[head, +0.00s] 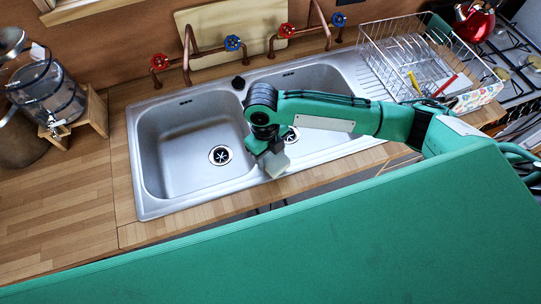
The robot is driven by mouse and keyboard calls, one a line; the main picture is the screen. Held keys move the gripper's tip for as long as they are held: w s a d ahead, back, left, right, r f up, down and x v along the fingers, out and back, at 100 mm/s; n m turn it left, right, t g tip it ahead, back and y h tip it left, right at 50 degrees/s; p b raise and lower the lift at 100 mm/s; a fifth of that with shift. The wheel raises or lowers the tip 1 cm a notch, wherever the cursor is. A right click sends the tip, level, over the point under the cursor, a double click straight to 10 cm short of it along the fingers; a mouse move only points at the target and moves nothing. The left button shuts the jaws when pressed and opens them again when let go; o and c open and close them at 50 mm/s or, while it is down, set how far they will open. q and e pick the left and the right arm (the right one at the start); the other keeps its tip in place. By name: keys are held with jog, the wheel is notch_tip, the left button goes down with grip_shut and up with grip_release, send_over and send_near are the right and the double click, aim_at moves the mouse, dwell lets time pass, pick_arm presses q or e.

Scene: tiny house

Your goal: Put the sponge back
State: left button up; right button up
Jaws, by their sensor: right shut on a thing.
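My right gripper (270,150) shows in the head view at the front edge of the double sink (135,150), near the divider between the two basins. It is shut on a small pale block that looks like the sponge (276,164). The sponge hangs below the fingers, over the front of the divider; I cannot tell if it touches the metal. The fingertips are partly hidden by the wrist. My left gripper is not in view.
A wire dish rack (400,62) stands right of the sink. Red and blue taps (232,43) rise behind the basins. A glass dispenser on a wooden stand (96,112) is at the left. The wooden counter (60,205) at left front is clear. A red kettle (474,22) sits on the stove.

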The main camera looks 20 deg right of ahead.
notch_tip(320, 180, down, 2)
jog(key=shift+f, duration=0.1)
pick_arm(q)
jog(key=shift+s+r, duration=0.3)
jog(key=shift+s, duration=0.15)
pick_arm(e)
jog(key=o, duration=0.9)
jog(key=shift+f, duration=0.1)
jog(key=r+b, duration=0.1)
jog(key=r, duration=0.2)
jog(key=w+r+b, duration=0.1)
jog(key=r, duration=0.3)
jog(key=r+b, duration=0.1)
jog(key=r, duration=0.3)
jog(key=shift+w+a+r, duration=0.1)
jog(key=shift+w+a, duration=0.15)
jog(key=shift+a, duration=0.15)
jog(key=shift+r, duration=0.5)
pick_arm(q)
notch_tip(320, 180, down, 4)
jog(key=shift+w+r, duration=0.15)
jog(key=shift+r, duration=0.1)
